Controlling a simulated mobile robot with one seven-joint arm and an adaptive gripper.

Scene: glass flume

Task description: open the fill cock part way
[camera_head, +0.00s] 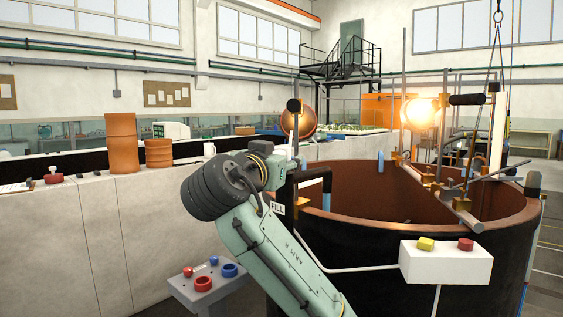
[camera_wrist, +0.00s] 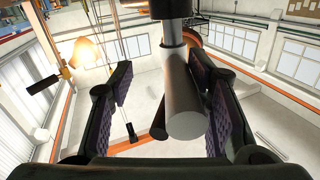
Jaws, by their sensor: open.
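In the wrist view my gripper (camera_wrist: 165,82) is open, with a padded finger on each side.
The large round tank (camera_head: 370,240) fills the right front. A white box (camera_head: 445,263) with yellow and red buttons is before it. A glowing lamp (camera_head: 420,114) hangs over the tank. A small stand (camera_head: 208,290) with red and blue rings is at lower left, by the pale wall (camera_head: 110,225).

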